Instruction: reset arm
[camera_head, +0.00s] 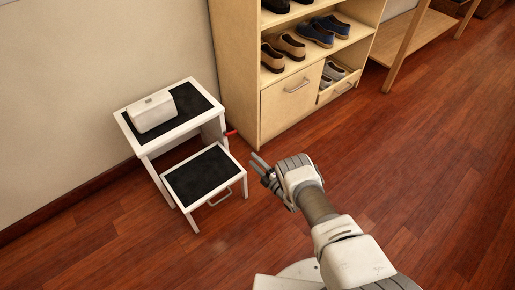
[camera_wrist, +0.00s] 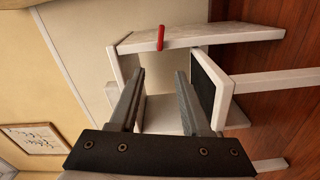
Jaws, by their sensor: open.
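My gripper (camera_head: 259,168) is open and empty in the head view, held above the wooden floor just right of the step stool's lower step. In the wrist view its two fingers (camera_wrist: 158,95) are apart with nothing between them, pointing toward the white stool (camera_wrist: 240,36). My arm reaches up from the lower right of the head view.
The white step stool (camera_head: 143,147) with black treads stands by the wall. A white box (camera_head: 151,111) rests on its top step. A red object (camera_head: 231,133) is at its side. A wooden shoe cabinet (camera_head: 236,75) stands behind. The floor (camera_head: 430,150) at right is clear.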

